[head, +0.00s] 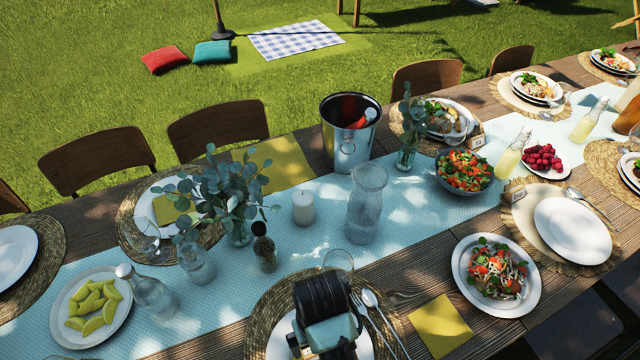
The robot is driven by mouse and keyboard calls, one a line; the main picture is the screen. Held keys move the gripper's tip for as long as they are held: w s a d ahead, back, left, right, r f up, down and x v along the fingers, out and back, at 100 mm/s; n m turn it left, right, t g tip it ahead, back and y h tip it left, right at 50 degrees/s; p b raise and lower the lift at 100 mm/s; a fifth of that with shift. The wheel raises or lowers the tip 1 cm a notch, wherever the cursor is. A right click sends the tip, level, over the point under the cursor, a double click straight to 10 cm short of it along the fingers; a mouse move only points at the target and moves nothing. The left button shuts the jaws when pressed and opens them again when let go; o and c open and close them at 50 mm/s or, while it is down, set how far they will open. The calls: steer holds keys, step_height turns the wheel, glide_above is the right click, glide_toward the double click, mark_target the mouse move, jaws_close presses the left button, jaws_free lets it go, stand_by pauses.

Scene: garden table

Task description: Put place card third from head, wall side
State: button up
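My gripper (326,338) is at the bottom centre, seen from above, over a white plate (281,345) on a woven placemat. My dark wrist covers much of that plate. The gap between the fingertips is hidden, and I cannot tell whether it holds a card. A small pale card (477,141) appears to stand beside the placemat at the upper right, near a plate of food. Another small card-like piece (517,195) is at the edge of the right-hand placemat. Any writing is too small to read.
A glass carafe (367,200), a metal bucket (349,135), a candle (303,207) and a eucalyptus vase (238,225) stand along the pale runner. A fork and spoon (372,300), a yellow napkin (440,326) and a salad plate (496,276) lie right of my gripper.

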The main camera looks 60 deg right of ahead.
steer(key=w+d+r+n+t+h, duration=0.2)
steer(key=w+r+t, duration=0.5)
steer(key=w+r, duration=1.05)
steer(key=w+a+r+n+t+h, duration=0.1)
steer(key=w+a+r+t, duration=0.2)
steer(key=r, duration=0.4)
steer(key=w+a+r+t+h, duration=0.1)
steer(key=w+a+r+t, duration=0.15)
steer(key=w+r, duration=0.35)
steer(key=s+a+r+n+t+y, duration=0.1)
steer(key=a+r+t, duration=0.3)
steer(key=r, duration=0.8)
steer(key=s+a+r+n+t, duration=0.1)
steer(key=a+r+t, duration=0.35)
steer(key=r, duration=0.75)
steer(key=s+a+r+t+y, duration=0.1)
steer(key=s+a+r+t, duration=0.2)
steer(key=s+r, duration=0.2)
steer(key=s+a+r+n+t+y, duration=0.1)
steer(key=s+a+r+t+y, duration=0.1)
steer(key=s+r, duration=0.3)
step_height(320, 180, up, 4)
steer(key=shift+a+r+t, duration=0.25)
steer(key=shift+a+t, duration=0.25)
steer(key=shift+t, duration=0.2)
